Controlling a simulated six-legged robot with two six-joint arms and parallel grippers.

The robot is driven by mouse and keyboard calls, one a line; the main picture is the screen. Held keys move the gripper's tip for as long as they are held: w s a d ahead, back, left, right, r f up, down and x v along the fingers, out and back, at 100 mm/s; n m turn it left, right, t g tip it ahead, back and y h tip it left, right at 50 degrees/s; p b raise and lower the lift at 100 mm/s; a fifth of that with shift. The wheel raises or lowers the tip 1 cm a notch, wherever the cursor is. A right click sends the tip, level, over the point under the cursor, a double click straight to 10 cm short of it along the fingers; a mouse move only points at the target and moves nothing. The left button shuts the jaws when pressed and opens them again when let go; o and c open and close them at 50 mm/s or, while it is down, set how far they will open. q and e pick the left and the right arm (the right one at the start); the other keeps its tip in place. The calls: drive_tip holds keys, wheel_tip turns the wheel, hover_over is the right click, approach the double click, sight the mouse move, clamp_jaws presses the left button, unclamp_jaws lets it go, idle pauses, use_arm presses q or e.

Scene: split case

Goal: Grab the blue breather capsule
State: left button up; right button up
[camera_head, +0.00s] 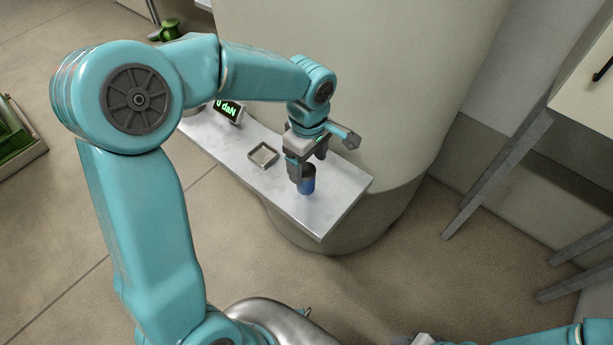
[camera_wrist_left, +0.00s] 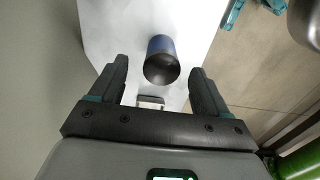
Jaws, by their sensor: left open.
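The blue breather capsule (camera_head: 307,184) with a dark top stands upright on a narrow pale shelf (camera_head: 340,190), near its front end. My left gripper (camera_head: 307,168) is just over and beside the capsule in the head view. In the left wrist view the capsule (camera_wrist_left: 161,62) lies between the lines of the two open fingers, a little beyond their tips. My left gripper (camera_wrist_left: 160,75) is open, with nothing between its fingers. Of my right arm only a part shows at the bottom right of the head view; its fingers cannot be made out.
A small square tray (camera_head: 263,156) lies on the shelf behind the capsule. A display with green digits (camera_head: 228,110) stands farther back. A large pale column (camera_head: 350,80) rises right beside the shelf. A table with grey legs (camera_head: 497,170) stands at the right.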

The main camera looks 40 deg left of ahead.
sight(306, 169)
use_arm(q)
drive_tip(key=f, duration=0.4)
drive_tip(key=shift+s+a, duration=0.15)
drive_tip(key=shift+a, duration=0.05)
drive_tip(key=shift+f, duration=0.5)
drive_tip(key=c, duration=1.1)
drive_tip(key=shift+r, duration=0.1)
drive_tip(key=shift+c, duration=0.2)
